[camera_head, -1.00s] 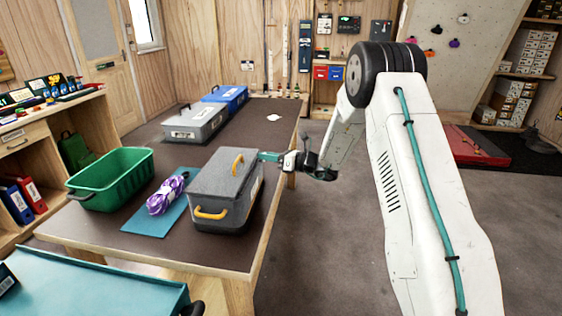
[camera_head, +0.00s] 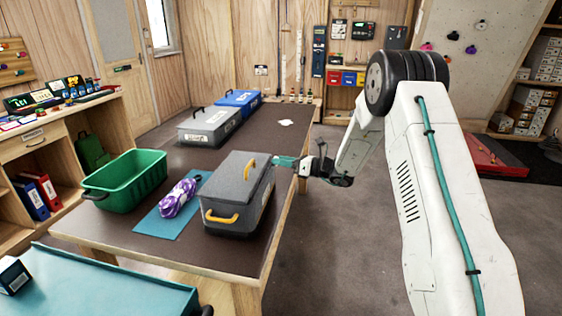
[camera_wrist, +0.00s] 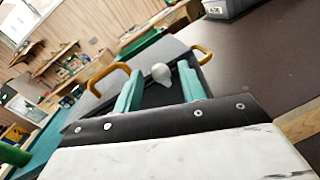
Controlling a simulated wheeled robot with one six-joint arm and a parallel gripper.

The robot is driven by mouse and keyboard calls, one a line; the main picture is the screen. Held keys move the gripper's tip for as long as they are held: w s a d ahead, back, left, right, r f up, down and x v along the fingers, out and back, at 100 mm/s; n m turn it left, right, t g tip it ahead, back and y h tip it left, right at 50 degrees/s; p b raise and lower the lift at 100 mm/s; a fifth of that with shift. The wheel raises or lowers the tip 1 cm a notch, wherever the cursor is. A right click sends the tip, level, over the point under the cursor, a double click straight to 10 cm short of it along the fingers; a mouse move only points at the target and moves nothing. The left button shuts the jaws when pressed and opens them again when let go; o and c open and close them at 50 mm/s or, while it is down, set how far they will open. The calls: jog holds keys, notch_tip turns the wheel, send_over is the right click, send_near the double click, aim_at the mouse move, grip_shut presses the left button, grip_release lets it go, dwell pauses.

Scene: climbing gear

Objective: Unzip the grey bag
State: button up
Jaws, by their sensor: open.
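The grey bag (camera_head: 235,190) stands on the brown table, its top closed, with yellow handles on top and on its near end. My gripper (camera_head: 281,161) is at the bag's far right top edge, its teal fingers pointing left. In the wrist view my gripper (camera_wrist: 160,84) is open, and a small pale rounded piece (camera_wrist: 161,73) shows between the fingers over the dark side of the bag (camera_wrist: 158,94). This piece may be the zip pull. I cannot tell whether the fingers touch it.
A purple rope bundle (camera_head: 178,198) lies on a blue mat (camera_head: 150,224) left of the bag. A green crate (camera_head: 127,183) is further left. A grey box (camera_head: 208,126) and a blue box (camera_head: 240,98) stand at the table's far end. The table's right edge is close to the bag.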

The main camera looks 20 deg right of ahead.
jog(key=v, duration=0.6)
jog(key=shift+s+d, duration=0.25)
jog(key=shift+s, duration=0.05)
jog(key=s+a+r+n+g+h, duration=0.1)
jog(key=s+a+n+g, duration=0.45)
jog(key=s+n, duration=0.35)
jog(key=s+a+r+n+g+h, duration=0.1)
jog(key=s+a+n+g, duration=0.4)
jog(key=s, duration=0.7)
jog(key=s+d+r+n+h, duration=0.1)
jog(key=s+r+n+h, duration=0.3)
jog(key=s, duration=0.5)
jog(key=s+d+r+n+h, duration=0.1)
jog(key=s+r+n+h, duration=0.3)
jog(key=s, duration=0.5)
jog(key=s+r+n+h, duration=0.3)
jog(key=s+r+n, duration=0.1)
jog(key=s+n, duration=0.3)
jog(key=shift+s+d+r+n+h, duration=0.15)
jog(key=shift+s+d+n+h, duration=0.2)
jog(key=shift+s, duration=0.8)
